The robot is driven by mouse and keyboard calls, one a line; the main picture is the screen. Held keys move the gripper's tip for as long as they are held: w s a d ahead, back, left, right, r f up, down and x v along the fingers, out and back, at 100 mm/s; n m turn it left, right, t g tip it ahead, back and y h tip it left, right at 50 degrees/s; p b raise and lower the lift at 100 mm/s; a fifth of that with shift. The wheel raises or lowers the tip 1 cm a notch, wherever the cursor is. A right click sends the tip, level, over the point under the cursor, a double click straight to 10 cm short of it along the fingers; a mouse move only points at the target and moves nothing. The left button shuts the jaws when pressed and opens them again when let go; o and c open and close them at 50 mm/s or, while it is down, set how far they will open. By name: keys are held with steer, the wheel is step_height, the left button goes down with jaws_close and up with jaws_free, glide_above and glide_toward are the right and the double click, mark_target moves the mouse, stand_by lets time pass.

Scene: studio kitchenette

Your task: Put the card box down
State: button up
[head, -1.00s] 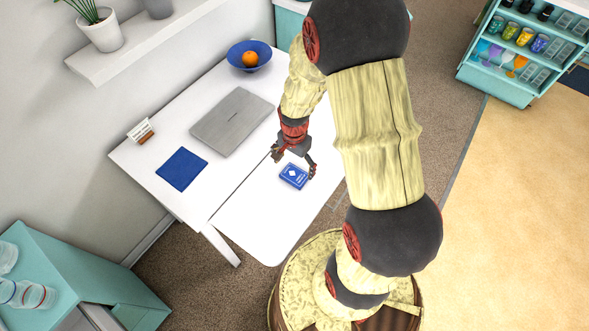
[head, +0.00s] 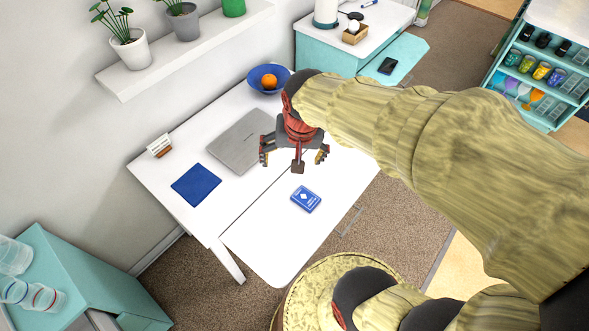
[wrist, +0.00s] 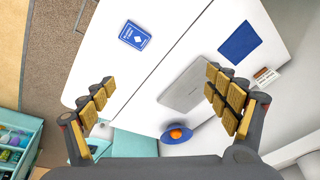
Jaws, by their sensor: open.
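The card box (head: 306,199) is a small blue box with a white diamond on it. It lies flat on the white table (head: 268,245), on the front section near the right edge. It also shows in the wrist view (wrist: 135,36), in the upper left, apart from my fingers. My gripper (head: 296,160) is open and empty. It is raised above the table, beyond the card box in the head view. In the wrist view (wrist: 165,95) the fingers are spread wide with nothing between them but the table and things well below.
A grey laptop (head: 240,141), a dark blue square (head: 196,185) and a small card stand (head: 159,146) are on the table's back section. A blue bowl (head: 257,84) with an orange (head: 269,81) is at the far end. The table around the card box is clear.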

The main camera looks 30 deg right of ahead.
steer(key=s+a+r+n+t, duration=0.2)
steer(key=s+a+r+n, duration=0.2)
steer(key=s+r, duration=0.5)
steer(key=shift+a+n, duration=0.35)
steer(key=shift+n, duration=0.75)
steer(key=shift+w, duration=0.1)
